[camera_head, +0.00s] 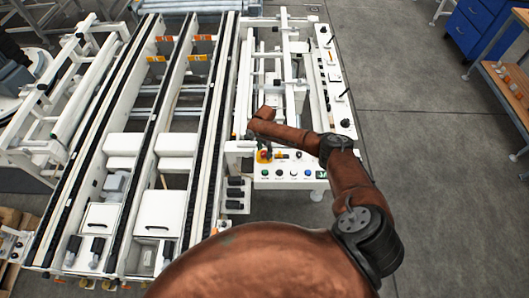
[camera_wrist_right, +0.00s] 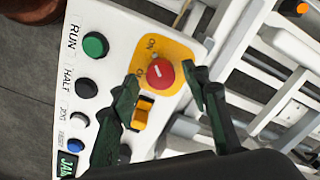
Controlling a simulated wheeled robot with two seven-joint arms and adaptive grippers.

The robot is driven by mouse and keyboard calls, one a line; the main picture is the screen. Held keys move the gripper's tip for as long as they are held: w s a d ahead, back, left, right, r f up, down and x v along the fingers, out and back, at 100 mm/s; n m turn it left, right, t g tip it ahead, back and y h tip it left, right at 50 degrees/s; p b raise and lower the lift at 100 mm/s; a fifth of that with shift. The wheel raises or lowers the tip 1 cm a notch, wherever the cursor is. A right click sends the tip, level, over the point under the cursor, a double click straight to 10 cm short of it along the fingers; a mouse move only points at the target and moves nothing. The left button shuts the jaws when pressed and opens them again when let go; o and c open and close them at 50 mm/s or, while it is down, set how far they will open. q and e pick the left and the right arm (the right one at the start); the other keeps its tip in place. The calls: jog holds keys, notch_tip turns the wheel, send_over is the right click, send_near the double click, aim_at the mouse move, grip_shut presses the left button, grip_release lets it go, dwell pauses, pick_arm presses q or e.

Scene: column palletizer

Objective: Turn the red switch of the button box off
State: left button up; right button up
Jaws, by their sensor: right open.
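The button box (camera_head: 290,184) is a white panel at the front end of the white machine in the head view. Its red switch (camera_wrist_right: 160,74) is a round knob with a short white mark, on a yellow plate (camera_wrist_right: 178,53). "ON" is printed beside it, and a second label is partly hidden by a finger. The switch is small in the head view (camera_head: 263,156). My right gripper (camera_wrist_right: 166,78) is open, its dark green fingers to either side of the knob in the wrist view. I cannot tell whether they touch it. My left gripper is not in view.
A yellow-orange rocker (camera_wrist_right: 142,113) sits close to the knob, beside the left finger. A green button (camera_wrist_right: 95,46), a black button (camera_wrist_right: 86,88) and a blue button (camera_wrist_right: 76,145) line the panel. Long conveyor rails (camera_head: 137,120) run left of the box.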

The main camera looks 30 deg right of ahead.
jog(key=shift+f, duration=0.4)
jog(key=shift+c, duration=0.2)
